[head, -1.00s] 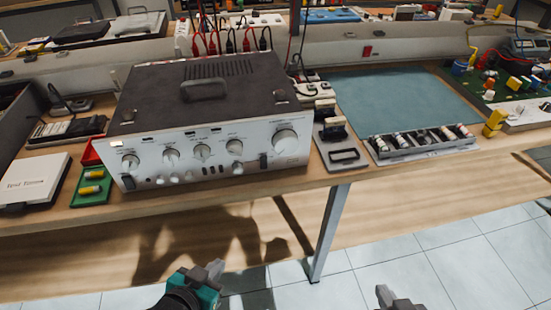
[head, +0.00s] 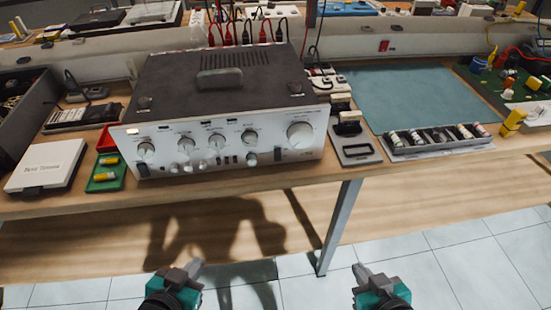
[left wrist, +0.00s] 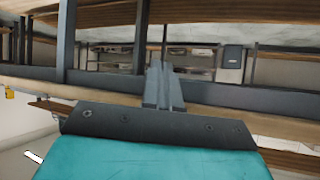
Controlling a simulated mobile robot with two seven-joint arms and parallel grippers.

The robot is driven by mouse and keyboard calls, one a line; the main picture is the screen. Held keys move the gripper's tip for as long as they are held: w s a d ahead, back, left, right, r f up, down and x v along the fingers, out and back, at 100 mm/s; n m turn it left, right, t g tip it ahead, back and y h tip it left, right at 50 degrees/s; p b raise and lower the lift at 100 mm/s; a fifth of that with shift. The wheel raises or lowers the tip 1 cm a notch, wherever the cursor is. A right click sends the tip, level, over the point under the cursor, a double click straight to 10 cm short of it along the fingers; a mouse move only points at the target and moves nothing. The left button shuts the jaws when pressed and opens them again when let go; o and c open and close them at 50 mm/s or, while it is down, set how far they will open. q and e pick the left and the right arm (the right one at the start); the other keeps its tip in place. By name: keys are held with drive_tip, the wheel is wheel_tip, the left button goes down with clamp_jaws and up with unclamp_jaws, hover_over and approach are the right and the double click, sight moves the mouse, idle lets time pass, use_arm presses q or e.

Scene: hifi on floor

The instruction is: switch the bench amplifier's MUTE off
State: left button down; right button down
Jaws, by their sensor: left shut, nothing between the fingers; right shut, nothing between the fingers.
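The bench amplifier (head: 225,110) stands on the wooden bench, with a dark top and a silver front panel facing me. The panel carries several round knobs, a large knob (head: 300,134) at the right, and small dark switches and buttons in its lower part. I cannot read which control is MUTE or how it is set. My left gripper (head: 195,266) is shut and empty, low in front of the bench and apart from the amplifier. It also shows in the left wrist view (left wrist: 163,65). My right gripper (head: 358,268) is shut and empty, further right at similar height.
A white box (head: 45,165) and a green tray (head: 107,173) with yellow parts lie left of the amplifier. A grey metal plate (head: 355,150), a parts rack (head: 437,142) and a teal mat (head: 410,97) lie right. Cables rise behind. The space before the bench edge is clear.

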use_arm(q)
drive_tip(key=w+d+r+m+t+h, duration=0.1)
drive_tip(key=d+r+m, duration=0.4)
drive_tip(key=m, duration=0.5)
drive_tip(key=w+d+r+m+t+h+p, duration=0.1)
drive_tip(key=w+d+r+m+h, duration=0.3)
drive_tip(key=r+m, duration=0.4)
drive_tip(key=d+m+h, duration=0.1)
drive_tip(key=m+h, duration=0.1)
drive_tip(key=shift+w+d+r+m+t+h, duration=0.2)
drive_tip(key=shift+d+r+m+t+h, duration=0.1)
drive_tip(key=shift+m, duration=0.1)
approach(278, 155)
drive_tip(key=d, duration=0.2)
drive_tip(key=d+f, duration=0.1)
drive_tip(key=d, duration=0.1)
drive_tip(key=shift+w+d, duration=0.25)
drive_tip(key=w, duration=0.3)
drive_tip(key=shift+w+a+f, duration=0.1)
drive_tip(key=shift+f, duration=0.1)
drive_tip(key=shift+w+a, duration=0.1)
drive_tip(key=shift+w, duration=0.35)
